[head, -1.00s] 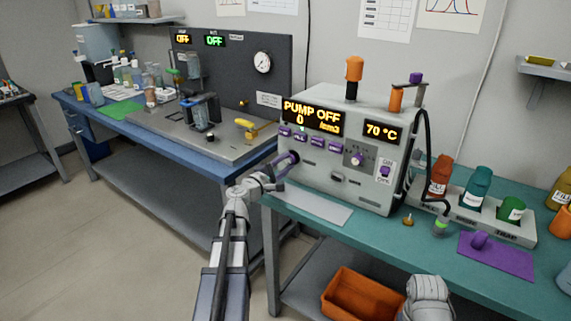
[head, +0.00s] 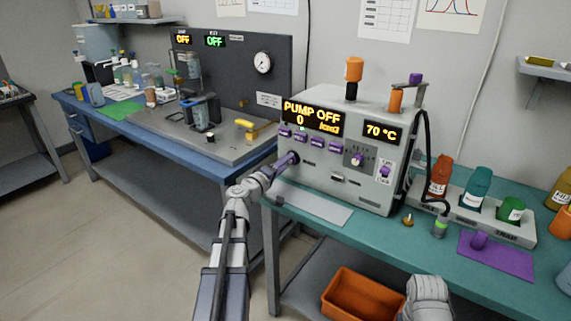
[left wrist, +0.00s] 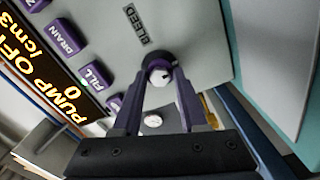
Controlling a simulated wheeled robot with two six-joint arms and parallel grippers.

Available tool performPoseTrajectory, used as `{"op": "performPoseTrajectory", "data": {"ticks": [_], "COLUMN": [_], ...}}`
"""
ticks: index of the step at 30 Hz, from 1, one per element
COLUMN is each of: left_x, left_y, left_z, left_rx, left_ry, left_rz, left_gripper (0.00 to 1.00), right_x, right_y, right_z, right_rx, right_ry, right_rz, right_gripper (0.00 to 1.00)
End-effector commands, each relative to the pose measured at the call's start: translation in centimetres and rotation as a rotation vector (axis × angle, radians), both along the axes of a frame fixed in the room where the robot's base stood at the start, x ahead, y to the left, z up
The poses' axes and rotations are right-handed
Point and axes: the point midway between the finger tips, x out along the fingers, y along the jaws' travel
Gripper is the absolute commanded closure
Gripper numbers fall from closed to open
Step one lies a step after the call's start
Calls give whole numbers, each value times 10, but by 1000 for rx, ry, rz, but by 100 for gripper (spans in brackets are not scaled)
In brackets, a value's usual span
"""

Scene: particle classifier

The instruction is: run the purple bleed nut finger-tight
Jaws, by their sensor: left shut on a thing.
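The machine (head: 340,165) is a pale box with an amber display that reads PUMP OFF, 0. The purple bleed nut (left wrist: 158,63) is on its front face, beside the BLEED label (left wrist: 133,25) in the left wrist view. My left gripper (left wrist: 160,80) has its two purple fingers closed on the nut from both sides. In the head view my left gripper (head: 287,162) reaches the left part of the machine's front, and its fingers largely hide the nut there. My right gripper is not in view.
Purple FILL (left wrist: 97,75) and DRAIN (left wrist: 68,37) buttons are close to the left fingers. A grey plate (head: 318,208) lies on the teal bench in front of the machine. An orange bin (head: 360,298) is below the bench.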

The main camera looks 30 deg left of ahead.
Motion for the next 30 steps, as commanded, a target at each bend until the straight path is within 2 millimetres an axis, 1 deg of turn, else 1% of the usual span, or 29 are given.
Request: {"op": "performPoseTrajectory", "data": {"ticks": [1, 6, 18, 19, 27, 30], "left_x": [-3, -2, -2, -2, -1, -1], "left_y": [-1, -1, -1, -1, 0, 0], "left_z": [-1, -1, -1, -1, -1, 0], "left_rx": [15, 40, 44, 44, 41, 40], "left_ry": [3, 0, 0, 0, -2, -2], "left_rz": [-2, -1, -1, -1, -1, -1], "left_gripper": [100, 100, 100, 57, 28, 28], "right_x": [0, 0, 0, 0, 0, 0], "right_y": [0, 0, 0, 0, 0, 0], "right_z": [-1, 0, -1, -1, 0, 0], "right_rx": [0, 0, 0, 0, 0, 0], "right_ry": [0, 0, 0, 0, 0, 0], "right_rz": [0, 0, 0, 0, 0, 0], "right_gripper": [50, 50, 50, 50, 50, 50]}}
